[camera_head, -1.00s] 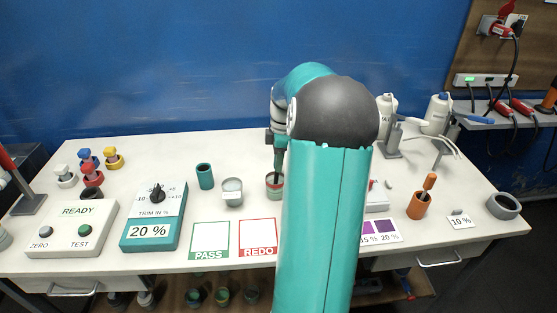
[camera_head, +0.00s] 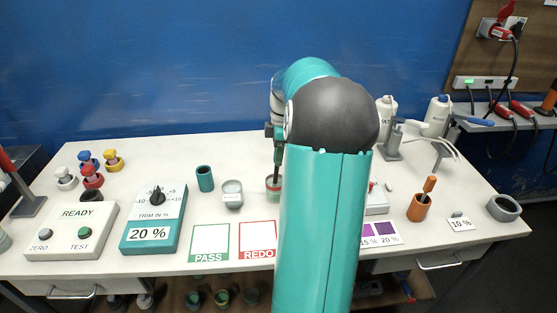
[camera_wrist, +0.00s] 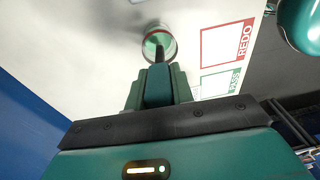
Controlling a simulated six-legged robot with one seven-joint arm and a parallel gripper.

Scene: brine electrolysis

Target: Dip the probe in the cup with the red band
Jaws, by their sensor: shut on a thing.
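The cup with the red band (camera_head: 270,191) stands on the bench, partly hidden behind my arm. In the wrist view its round mouth shows (camera_wrist: 150,39), with a red rim and a greenish inside. My gripper (camera_wrist: 158,88) is shut on the probe, and in the head view it is above the cup (camera_head: 278,136). The dark probe (camera_head: 278,160) points down at the cup; it also shows in the wrist view (camera_wrist: 159,52). Its lower end overlaps the cup's mouth. How deep the tip sits cannot be told.
A grey-white cup (camera_head: 232,194) and a teal cup (camera_head: 205,179) stand to the left. PASS (camera_head: 209,241) and REDO (camera_head: 257,238) cards lie in front. The 20 % trim box (camera_head: 152,234) is further left. An orange holder (camera_head: 418,208) stands to the right.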

